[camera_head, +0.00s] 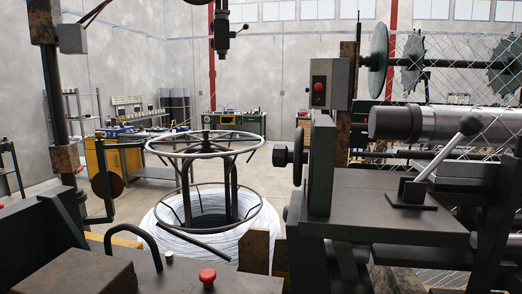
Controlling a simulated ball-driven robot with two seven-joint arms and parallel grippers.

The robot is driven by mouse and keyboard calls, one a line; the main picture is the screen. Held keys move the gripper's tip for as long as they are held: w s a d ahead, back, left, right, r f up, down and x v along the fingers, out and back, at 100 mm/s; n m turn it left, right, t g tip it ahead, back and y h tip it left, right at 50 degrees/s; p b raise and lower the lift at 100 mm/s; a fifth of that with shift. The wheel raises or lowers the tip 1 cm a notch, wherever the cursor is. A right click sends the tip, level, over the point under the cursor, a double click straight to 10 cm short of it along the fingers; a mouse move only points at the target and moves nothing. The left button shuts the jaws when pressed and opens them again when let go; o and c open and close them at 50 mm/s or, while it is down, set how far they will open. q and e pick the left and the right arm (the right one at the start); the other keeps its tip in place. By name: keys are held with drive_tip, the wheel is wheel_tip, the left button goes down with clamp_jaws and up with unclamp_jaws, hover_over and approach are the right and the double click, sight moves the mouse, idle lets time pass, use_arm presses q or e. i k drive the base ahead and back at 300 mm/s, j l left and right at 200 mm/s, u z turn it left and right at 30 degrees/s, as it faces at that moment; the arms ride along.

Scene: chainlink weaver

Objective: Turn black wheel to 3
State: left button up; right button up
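A black wheel (298,157) is mounted on the left side of the dark machine at right. It is seen almost edge-on, and a dark knob (280,156) sticks out to its left. No number or scale can be read on or near the wheel. Neither of my grippers shows in the view, and nothing is seen touching the wheel.
A grey box with a red button (319,87) sits above the wheel. A lever with a white handle (449,148) stands on the machine's plate. A wire coil (165,238) with a round metal frame (205,144) stands left of the wheel. A red button (207,276) is at the front.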

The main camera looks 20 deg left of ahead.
sight(282, 156)
drive_tip(key=j+z, duration=0.25)
drive_tip(key=j, duration=0.65)
drive_tip(key=k+l+z, duration=0.55)
drive_tip(key=j, duration=0.1)
